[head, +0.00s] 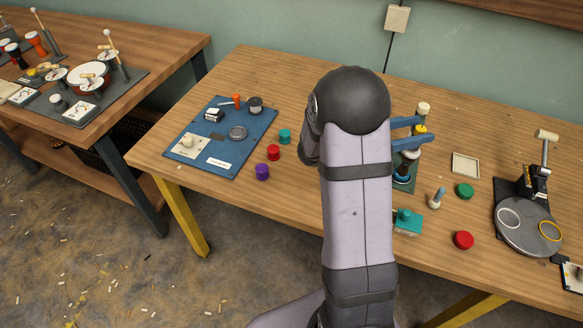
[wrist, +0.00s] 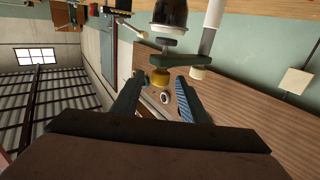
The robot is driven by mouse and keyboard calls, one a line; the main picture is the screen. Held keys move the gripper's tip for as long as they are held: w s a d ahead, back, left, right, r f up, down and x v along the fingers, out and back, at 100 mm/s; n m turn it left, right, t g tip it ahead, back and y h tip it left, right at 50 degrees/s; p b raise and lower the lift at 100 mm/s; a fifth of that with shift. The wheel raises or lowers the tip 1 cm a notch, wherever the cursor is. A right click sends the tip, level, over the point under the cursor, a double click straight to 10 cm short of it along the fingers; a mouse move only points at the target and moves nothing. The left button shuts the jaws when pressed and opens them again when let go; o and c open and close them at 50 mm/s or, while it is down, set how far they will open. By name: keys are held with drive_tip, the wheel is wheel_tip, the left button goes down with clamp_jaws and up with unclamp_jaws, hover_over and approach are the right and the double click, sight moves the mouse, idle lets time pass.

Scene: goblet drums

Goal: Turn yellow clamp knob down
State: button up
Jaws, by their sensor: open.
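The yellow clamp knob (head: 420,129) is at the clamp stand on the right half of the table, just under a cream-topped post (head: 424,108). In the wrist view, the yellow knob (wrist: 160,78) hangs below a dark green clamp bar (wrist: 178,61). My gripper (head: 418,130) is open, with its blue fingers on either side of the knob. In the wrist view, my gripper (wrist: 160,76) has its fingertips spread around the knob, with gaps visible on both sides. A dark, glossy drum (wrist: 170,12) sits beyond the clamp bar. My arm hides part of the table.
A teal block (head: 407,221), green disc (head: 464,190) and red disc (head: 463,240) lie near the stand. A cream tray (head: 465,165) and a round grey stand (head: 528,227) are to the right. A blue mat (head: 220,138) with parts lies left.

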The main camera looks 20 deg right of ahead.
sight(425, 128)
drive_tip(key=d, duration=0.2)
drive_tip(key=d+t, duration=0.1)
drive_tip(key=d, duration=0.1)
drive_tip(key=d+n+t, duration=0.1)
drive_tip(key=d, duration=0.1)
drive_tip(key=shift+s, duration=0.3)
drive_tip(key=shift+n+t, duration=0.3)
drive_tip(key=a, duration=0.4)
drive_tip(key=a+b, duration=0.1)
drive_tip(key=a, duration=0.2)
drive_tip(key=shift+w, duration=0.25)
drive_tip(key=w+a+r+m+t+y+p, duration=0.1)
drive_tip(key=w+a+r+t+y+p, duration=0.2)
drive_tip(key=a+y+p, duration=0.5)
drive_tip(key=w+a+f+n+t+y+b, duration=0.2)
drive_tip(key=a+f+n+y+b, duration=0.1)
drive_tip(key=a, duration=0.6)
drive_tip(key=w+a+f+n+t+y+b, duration=0.2)
drive_tip(key=a+f+n+y+b, duration=0.1)
drive_tip(key=a+f+y, duration=0.3)
drive_tip(key=shift+w+a+f+n+y+b, duration=0.3)
drive_tip(key=shift+a+f+n, duration=0.55)
drive_tip(key=shift+a, duration=1.2)
